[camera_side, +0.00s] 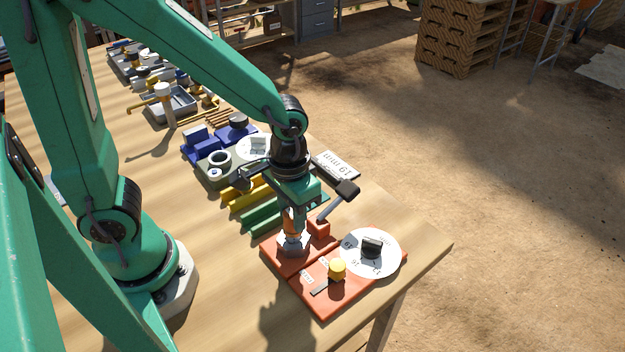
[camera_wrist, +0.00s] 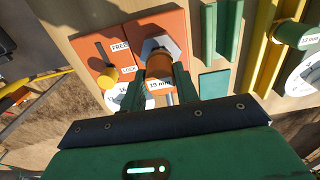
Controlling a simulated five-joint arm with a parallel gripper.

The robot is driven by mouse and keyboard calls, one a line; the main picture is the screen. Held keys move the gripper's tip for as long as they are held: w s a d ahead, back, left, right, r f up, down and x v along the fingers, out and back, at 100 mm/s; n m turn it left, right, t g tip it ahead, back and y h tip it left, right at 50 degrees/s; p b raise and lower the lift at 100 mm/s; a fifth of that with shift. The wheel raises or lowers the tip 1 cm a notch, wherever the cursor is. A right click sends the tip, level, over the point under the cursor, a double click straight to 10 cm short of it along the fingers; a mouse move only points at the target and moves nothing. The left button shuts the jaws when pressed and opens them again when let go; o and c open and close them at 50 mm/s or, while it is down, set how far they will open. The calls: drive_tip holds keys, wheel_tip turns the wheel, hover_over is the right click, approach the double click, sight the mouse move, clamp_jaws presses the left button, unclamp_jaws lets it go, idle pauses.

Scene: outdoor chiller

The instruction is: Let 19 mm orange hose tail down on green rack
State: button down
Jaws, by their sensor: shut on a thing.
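The orange hose tail (camera_wrist: 159,72), labelled 19 mm, is between the fingers of my gripper (camera_wrist: 172,66), which is shut on it. In the side view the orange tail (camera_side: 292,224) stands upright under my gripper (camera_side: 293,208), at a grey hex fitting (camera_side: 293,243) on the orange board. Whether it is still seated in the fitting, I cannot tell. The green rack (camera_side: 262,216), a pair of green rails, lies just behind and left of the gripper. In the wrist view the green rack (camera_wrist: 226,32) is right of the tail, and its rails look empty there.
The orange board (camera_side: 323,302) also carries a white dial (camera_side: 385,262), a yellow knob (camera_side: 337,269) and a black-headed lever (camera_side: 346,190). A yellow rack (camera_side: 245,191) lies beyond the green one. Blue blocks and trays stand farther back. Bare tabletop lies left of the racks.

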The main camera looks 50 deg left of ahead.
drive_tip(key=shift+r, duration=1.95)
drive_tip(key=c, duration=1.8)
unclamp_jaws()
clamp_jaws()
